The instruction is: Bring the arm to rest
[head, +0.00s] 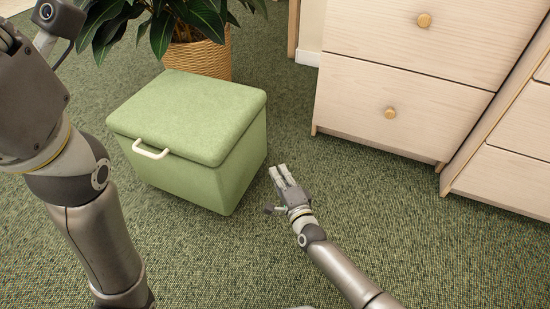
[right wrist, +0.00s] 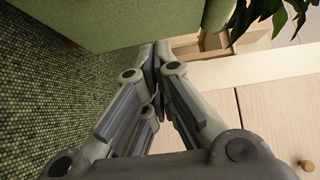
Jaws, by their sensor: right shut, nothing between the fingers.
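My right gripper (head: 280,176) is in the middle of the head view, just right of the green storage box and above the carpet. Its fingers are shut with nothing between them, and they also show in the right wrist view (right wrist: 157,65). My left arm stands at the left edge of the head view; its fingers are not visible.
A green storage box (head: 200,115) with a closed lid and a white handle (head: 151,150) stands left of my right gripper. A plant in a woven basket (head: 205,55) is behind it. Pale wooden drawers (head: 400,85) stand at the right. Green carpet (head: 440,260) is clear at the front right.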

